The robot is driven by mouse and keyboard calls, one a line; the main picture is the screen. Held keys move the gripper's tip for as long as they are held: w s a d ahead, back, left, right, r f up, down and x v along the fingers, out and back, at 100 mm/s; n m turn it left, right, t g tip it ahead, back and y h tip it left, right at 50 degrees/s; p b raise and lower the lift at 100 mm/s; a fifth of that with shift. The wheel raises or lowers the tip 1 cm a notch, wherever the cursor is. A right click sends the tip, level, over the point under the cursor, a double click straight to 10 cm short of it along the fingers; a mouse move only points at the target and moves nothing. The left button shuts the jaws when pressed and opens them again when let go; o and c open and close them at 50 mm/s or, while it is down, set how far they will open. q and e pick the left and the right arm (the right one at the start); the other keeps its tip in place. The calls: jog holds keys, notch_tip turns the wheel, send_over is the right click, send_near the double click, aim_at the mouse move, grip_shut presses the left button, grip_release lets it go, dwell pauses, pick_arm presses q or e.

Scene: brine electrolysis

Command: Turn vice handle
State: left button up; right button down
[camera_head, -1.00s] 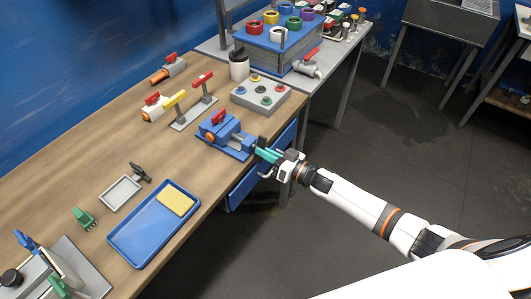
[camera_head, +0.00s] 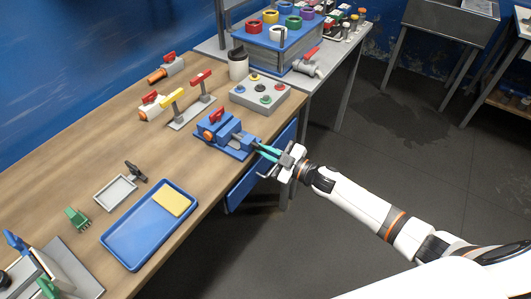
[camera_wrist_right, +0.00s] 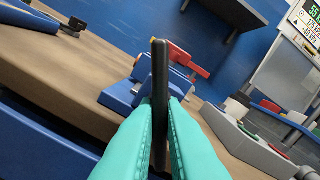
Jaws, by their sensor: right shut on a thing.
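The blue vice (camera_head: 238,143) stands at the right edge of the wooden workbench, with a red-handled part (camera_head: 217,116) in it. My right gripper (camera_head: 264,150) is at the vice's front end, over the bench edge. In the right wrist view its teal fingers (camera_wrist_right: 160,135) are shut around a dark bar, the vice handle (camera_wrist_right: 160,70), which stands roughly upright in that picture. The blue vice body (camera_wrist_right: 120,97) shows just behind it. My left gripper is not in view.
A grey box with coloured buttons (camera_head: 273,104) and a dark-lidded white bottle (camera_head: 238,70) stand behind the vice. A blue drawer (camera_head: 246,192) is under the bench edge. The floor at right is clear.

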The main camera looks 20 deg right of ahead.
jog(key=n+b, duration=0.1)
jog(key=n, duration=0.3)
jog(key=shift+n, duration=0.3)
jog(key=shift+d+n+b, duration=0.1)
jog(key=shift+n+b, duration=0.75)
jog(key=shift+n, duration=1.15)
jog(key=c, duration=1.5)
grip_release()
jog(key=shift+r, duration=0.1)
jog(key=shift+s+d, duration=0.25)
jog(key=shift+s, duration=0.05)
jog(key=b+v, duration=0.2)
jog(key=v, duration=0.9)
jog(key=shift+s+d, duration=0.1)
